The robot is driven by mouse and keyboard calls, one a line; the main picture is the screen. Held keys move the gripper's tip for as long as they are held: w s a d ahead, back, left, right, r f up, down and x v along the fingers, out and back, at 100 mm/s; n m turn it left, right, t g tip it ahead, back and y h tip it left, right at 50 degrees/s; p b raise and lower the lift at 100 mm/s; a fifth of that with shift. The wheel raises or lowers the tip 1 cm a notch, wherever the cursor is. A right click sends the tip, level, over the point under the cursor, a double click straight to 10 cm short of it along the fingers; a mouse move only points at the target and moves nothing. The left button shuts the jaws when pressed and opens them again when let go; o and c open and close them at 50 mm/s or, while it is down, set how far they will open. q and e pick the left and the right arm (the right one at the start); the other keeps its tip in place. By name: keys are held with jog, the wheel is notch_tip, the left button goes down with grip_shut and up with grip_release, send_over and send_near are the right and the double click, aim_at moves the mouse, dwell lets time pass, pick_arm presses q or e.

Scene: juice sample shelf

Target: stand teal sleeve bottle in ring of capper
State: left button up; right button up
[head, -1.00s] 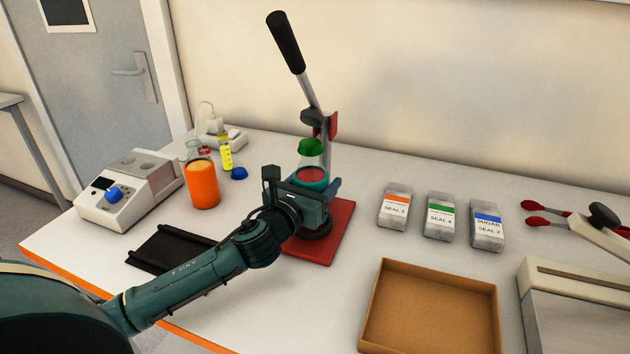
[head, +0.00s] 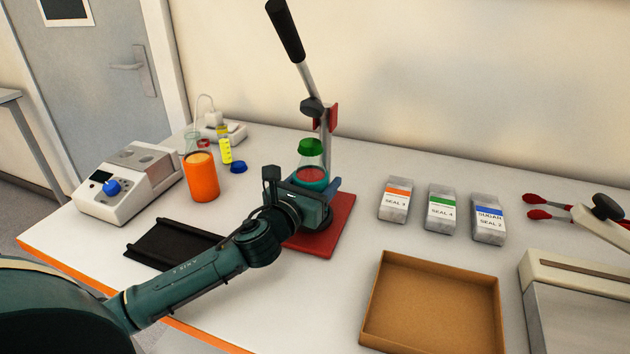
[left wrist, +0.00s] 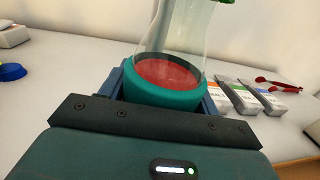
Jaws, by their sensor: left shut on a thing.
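The teal sleeve bottle (head: 312,174) is clear glass with a green cap, red contents and a teal sleeve. It stands upright above the red base of the capper (head: 335,222), in front of the capper's column. My left gripper (head: 322,190) is shut on it around the sleeve; in the left wrist view the sleeve (left wrist: 165,95) sits between the two blue fingers. The capper's dark ring is mostly hidden behind my gripper, so I cannot tell whether the bottle rests in it. The capper's lever is raised. My right gripper is not in view.
An orange sleeve bottle (head: 201,178), a blue cap (head: 238,167) and a white device (head: 125,184) stand to the left. A black tray (head: 172,243) lies near my left arm. Several seal packets (head: 441,212) and an open brown box (head: 432,318) are to the right.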

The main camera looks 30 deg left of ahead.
pick_arm(q)
jog(key=shift+r+p, duration=0.15)
jog(key=shift+p, duration=0.15)
jog(key=shift+f, duration=0.2)
dwell(0.3)
jog(key=o, duration=1.1)
jog(key=shift+c, duration=0.2)
jog(key=shift+o, duration=0.9)
jog(key=shift+f, duration=0.15)
jog(key=s+b, duration=0.1)
jog(key=s, duration=1.1)
jog(key=shift+a+b, duration=0.15)
jog(key=shift+b, duration=0.2)
jog(key=shift+s, duration=0.6)
jog(key=shift+r, duration=0.2)
